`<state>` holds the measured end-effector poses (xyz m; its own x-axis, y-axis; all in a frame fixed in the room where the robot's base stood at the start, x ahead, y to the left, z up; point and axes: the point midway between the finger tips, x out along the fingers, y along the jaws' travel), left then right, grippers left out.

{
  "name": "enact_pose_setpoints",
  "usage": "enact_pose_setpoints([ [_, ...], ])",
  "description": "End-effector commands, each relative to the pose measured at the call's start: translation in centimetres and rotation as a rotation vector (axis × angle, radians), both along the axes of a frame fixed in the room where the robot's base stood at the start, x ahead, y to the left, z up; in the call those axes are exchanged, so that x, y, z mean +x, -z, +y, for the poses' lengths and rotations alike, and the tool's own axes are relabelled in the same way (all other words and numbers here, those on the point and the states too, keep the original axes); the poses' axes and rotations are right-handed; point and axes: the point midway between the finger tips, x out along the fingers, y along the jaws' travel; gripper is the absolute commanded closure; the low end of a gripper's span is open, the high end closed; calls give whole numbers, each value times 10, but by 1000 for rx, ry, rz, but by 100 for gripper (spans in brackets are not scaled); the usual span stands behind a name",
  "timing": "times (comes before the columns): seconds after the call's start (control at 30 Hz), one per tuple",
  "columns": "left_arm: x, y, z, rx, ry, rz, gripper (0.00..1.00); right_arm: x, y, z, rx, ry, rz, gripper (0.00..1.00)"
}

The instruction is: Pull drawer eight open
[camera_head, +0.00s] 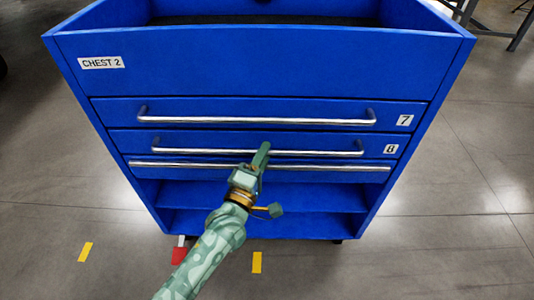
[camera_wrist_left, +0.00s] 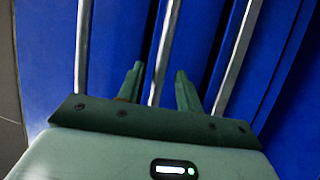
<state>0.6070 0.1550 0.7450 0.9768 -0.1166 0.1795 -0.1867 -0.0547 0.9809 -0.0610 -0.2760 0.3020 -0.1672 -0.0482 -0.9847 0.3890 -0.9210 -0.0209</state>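Drawer eight (camera_head: 128,141) is a blue front labelled 8 in the chest marked CHEST 2, and it looks closed. Its silver bar handle (camera_head: 320,153) runs across the front. My left gripper (camera_head: 263,155) is at the middle of this handle, fingers pointing at the chest. In the left wrist view, its two fingers (camera_wrist_left: 158,86) are apart, with the middle bar (camera_wrist_left: 165,45) passing between them. They do not look closed on it; I cannot tell contact. My right gripper is not in view.
Drawer seven's handle (camera_head: 250,121) is just above. Another, wider bar (camera_head: 330,168) is just below, close to drawer eight's handle. Open blue shelves (camera_head: 310,197) lie under it.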

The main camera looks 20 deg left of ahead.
Motion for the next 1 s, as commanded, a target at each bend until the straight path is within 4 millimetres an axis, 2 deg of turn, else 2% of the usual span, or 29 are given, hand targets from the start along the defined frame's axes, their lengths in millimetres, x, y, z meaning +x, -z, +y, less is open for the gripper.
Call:
enact_pose_setpoints([
  [0.13,13,-1,-2,-1,0,1,64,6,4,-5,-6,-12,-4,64],
  [0.43,16,-4,-2,0,0,0,64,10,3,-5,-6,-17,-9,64],
  [0.47,16,-4,-2,0,0,0,67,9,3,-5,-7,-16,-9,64],
  [0.57,16,-3,-2,0,0,0,95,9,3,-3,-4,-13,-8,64],
  [0.6,16,-3,-2,0,0,0,100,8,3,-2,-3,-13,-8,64],
  [0.87,13,-4,-3,1,1,1,100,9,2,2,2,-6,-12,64],
  [1.0,2,-5,-6,1,1,2,100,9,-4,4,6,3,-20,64],
])
